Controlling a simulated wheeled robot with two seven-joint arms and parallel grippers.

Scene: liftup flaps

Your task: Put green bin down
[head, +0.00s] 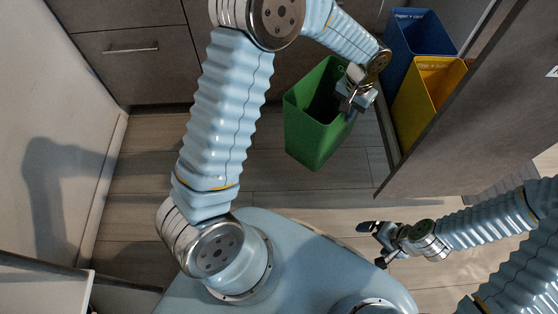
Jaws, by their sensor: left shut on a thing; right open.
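The green bin (310,139) is in the middle of the head view, open side up and somewhat tilted in the picture. My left gripper (349,104) is shut on the bin's right rim, and its wrist hides part of that rim. I cannot tell whether the bin's bottom touches the floor. My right gripper (375,243) is open and empty, low at the right, well apart from the bin.
A blue bin (420,34) and a yellow bin (428,92) stand at the upper right, behind a grey cabinet panel (470,110). Grey drawers (140,65) line the back. Wooden floor (250,172) is clear left of and below the green bin.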

